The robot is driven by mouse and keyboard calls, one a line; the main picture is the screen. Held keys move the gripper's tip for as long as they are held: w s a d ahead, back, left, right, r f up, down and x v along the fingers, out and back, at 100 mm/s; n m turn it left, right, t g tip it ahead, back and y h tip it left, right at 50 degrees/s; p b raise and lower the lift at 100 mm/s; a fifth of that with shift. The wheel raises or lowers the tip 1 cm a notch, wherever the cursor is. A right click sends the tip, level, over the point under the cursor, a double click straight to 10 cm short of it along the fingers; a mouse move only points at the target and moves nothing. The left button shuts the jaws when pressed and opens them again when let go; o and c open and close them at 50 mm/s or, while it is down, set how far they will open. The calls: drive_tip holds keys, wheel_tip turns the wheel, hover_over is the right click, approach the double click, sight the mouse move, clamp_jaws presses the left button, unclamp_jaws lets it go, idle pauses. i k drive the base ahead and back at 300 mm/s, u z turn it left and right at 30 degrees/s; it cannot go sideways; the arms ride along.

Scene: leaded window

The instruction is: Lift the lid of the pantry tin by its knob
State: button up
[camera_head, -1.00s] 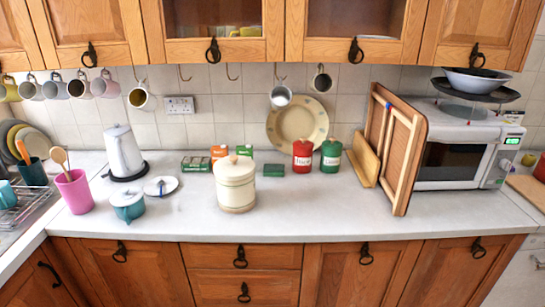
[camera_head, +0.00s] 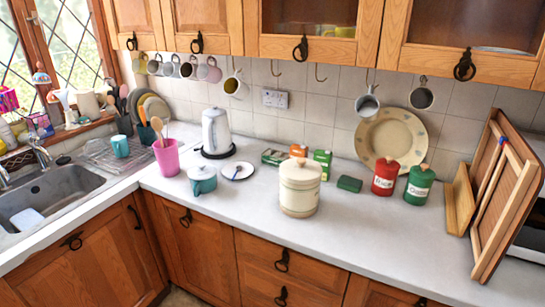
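Nothing touches the tin or the knob. My gripper does not show in the head view, so its state and its place relative to the tin cannot be seen.
Red (camera_head: 385,177) and green (camera_head: 419,185) canisters stand right. Worktop in front is clear.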

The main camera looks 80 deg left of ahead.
sight(297, 170)
drive_tip(key=u, duration=1.75)
